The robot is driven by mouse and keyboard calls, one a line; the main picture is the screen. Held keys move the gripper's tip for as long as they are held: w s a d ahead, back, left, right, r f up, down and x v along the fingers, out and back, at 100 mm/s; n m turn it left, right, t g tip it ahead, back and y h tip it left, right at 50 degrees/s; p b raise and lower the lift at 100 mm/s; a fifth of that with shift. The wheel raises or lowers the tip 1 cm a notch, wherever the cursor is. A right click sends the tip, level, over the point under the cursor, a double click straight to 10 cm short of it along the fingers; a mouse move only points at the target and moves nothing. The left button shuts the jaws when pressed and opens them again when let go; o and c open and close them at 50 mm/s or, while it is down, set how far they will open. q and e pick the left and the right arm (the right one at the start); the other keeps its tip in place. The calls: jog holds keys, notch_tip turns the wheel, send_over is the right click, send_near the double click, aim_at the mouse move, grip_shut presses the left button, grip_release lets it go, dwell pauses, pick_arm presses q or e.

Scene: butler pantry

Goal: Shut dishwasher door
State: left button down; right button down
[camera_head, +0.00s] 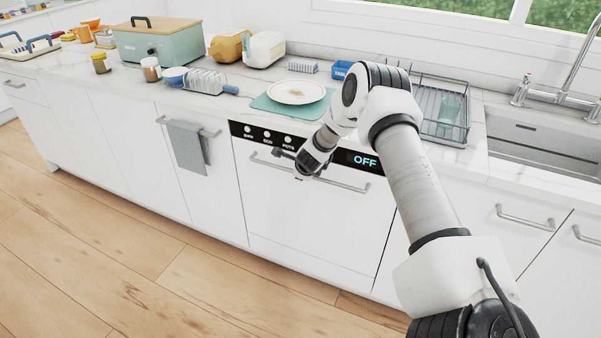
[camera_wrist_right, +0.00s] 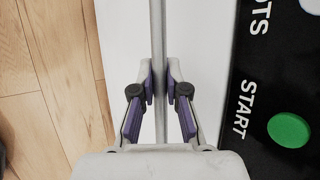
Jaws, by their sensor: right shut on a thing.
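The dishwasher (camera_head: 300,224) has a white front with a black control panel reading OFF. Its door (camera_wrist_right: 213,60) stands upright and looks about flush with the cabinet fronts. A grey bar handle (camera_head: 345,186) runs along the top of the door, and it shows as a long bar in the right wrist view (camera_wrist_right: 158,40). My right gripper (camera_head: 290,160) is at the handle, and its pads are shut on the bar in the right wrist view (camera_wrist_right: 158,86). The arm hides part of the panel and handle. My left gripper is not in view.
A grey towel (camera_head: 188,146) hangs on the cabinet handle left of the dishwasher. The counter above holds a plate (camera_head: 296,92), a wire dish rack (camera_head: 441,112) and a sink (camera_head: 545,150). The wooden floor (camera_head: 110,255) in front is clear.

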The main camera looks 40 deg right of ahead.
jog(key=shift+w+d+r, duration=0.2)
jog(key=shift+d+r, duration=0.15)
jog(key=c, duration=1.2)
grip_release()
jog(key=shift+d+f, duration=0.2)
jog(key=shift+f, duration=0.15)
jog(key=v, duration=1.2)
jog(key=shift+s+a, duration=0.1)
